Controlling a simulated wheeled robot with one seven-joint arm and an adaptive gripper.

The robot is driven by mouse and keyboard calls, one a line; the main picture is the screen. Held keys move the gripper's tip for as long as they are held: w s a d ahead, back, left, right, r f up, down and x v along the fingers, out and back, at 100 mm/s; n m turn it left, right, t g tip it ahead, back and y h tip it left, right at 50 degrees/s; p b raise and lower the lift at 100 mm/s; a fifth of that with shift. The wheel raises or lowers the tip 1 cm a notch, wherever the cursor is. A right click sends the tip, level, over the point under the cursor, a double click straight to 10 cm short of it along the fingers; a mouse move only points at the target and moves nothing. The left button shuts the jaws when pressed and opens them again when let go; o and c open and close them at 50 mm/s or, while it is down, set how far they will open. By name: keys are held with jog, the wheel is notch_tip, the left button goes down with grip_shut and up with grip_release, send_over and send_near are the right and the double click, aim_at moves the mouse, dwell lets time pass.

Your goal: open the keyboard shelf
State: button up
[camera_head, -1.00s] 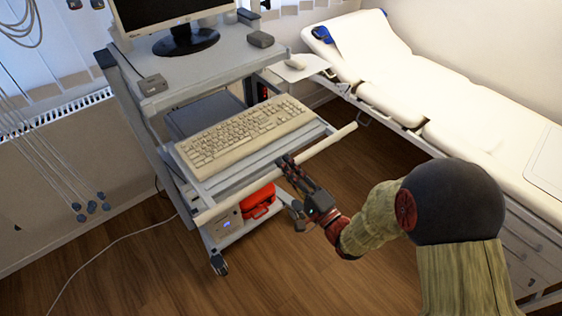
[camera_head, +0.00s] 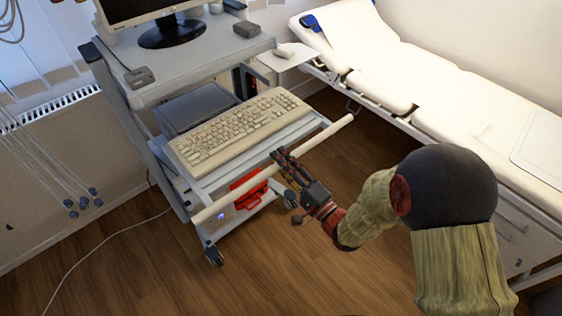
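The keyboard shelf (camera_head: 268,150) is a grey pull-out tray on the cart, standing out in front of it. A beige keyboard (camera_head: 240,130) lies on it. A pale handle bar (camera_head: 325,134) runs along its front edge. My gripper (camera_head: 278,153) is at the middle of this bar, its dark fingers reaching across it from the front right. The fingers overlap the bar and appear to touch it. Whether they are closed around it is too small to tell.
The cart (camera_head: 207,60) carries a monitor (camera_head: 150,12) on top and a red case (camera_head: 250,184) low down. A white examination couch (camera_head: 450,95) stands to the right. Loose cables hang at the left.

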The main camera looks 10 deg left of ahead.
jog(key=v, duration=1.2)
dwell(0.6)
